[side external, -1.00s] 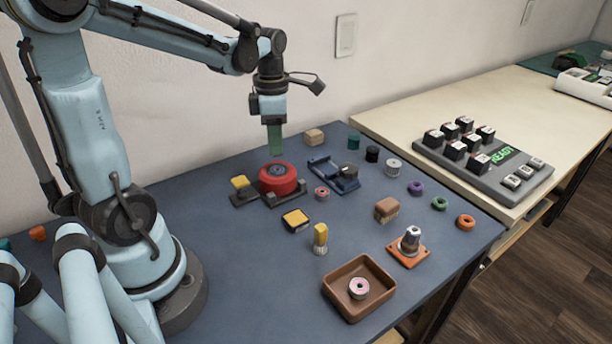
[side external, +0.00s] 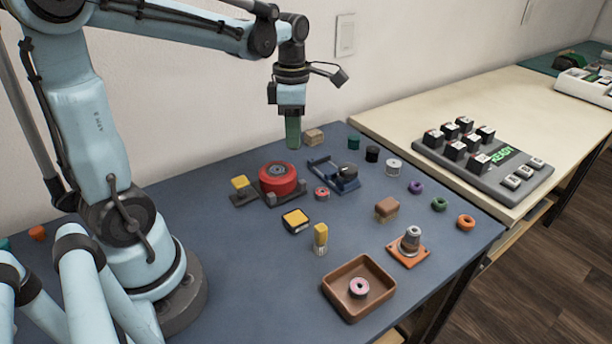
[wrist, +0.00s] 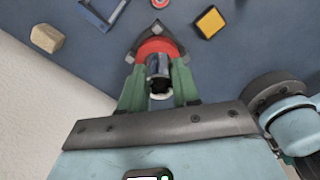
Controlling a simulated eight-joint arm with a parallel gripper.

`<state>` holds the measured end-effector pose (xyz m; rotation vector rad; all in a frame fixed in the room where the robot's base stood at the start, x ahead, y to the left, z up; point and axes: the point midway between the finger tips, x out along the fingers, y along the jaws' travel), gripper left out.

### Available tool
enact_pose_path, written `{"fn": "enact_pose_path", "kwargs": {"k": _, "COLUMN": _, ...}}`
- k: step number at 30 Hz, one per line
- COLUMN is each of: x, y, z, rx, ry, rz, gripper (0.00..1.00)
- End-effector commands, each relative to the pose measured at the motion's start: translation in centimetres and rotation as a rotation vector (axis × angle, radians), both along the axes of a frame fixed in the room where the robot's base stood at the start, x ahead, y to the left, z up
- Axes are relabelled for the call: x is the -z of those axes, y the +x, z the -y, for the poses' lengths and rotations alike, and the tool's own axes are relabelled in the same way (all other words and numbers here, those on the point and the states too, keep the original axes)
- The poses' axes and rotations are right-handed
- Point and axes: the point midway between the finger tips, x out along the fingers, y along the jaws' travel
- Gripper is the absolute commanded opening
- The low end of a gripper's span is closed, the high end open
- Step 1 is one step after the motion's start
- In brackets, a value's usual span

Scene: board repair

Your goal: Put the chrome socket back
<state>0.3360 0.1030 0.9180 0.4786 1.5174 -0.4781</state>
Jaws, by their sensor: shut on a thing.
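My gripper (side external: 293,134) hangs above the blue mat, behind and a little right of the red round fixture (side external: 278,178). In the wrist view its green fingers (wrist: 160,88) are shut on the chrome socket (wrist: 159,68), a shiny dark cylinder with a bright rim and open end. The socket is held clear of the mat and hides part of the red fixture (wrist: 151,47) below it. In the side view the fingers hide the socket. The red fixture has a grey centre and sits in a dark angular base.
A blue tool frame (side external: 335,174), a yellow-topped block (side external: 296,221), a tan block (side external: 314,137) and several rings and cylinders stand around. An orange plate with a metal post (side external: 411,240) and a brown tray (side external: 340,304) holding a pink-topped ring are nearer the front.

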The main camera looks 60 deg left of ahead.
Motion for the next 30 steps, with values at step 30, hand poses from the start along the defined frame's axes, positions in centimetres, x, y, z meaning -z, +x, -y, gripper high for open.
{"fn": "enact_pose_path", "kwargs": {"k": 30, "x": 4.8, "y": 8.9, "z": 14.9, "rx": 0.642, "ry": -0.001, "rz": 0.001, "gripper": 0.00}}
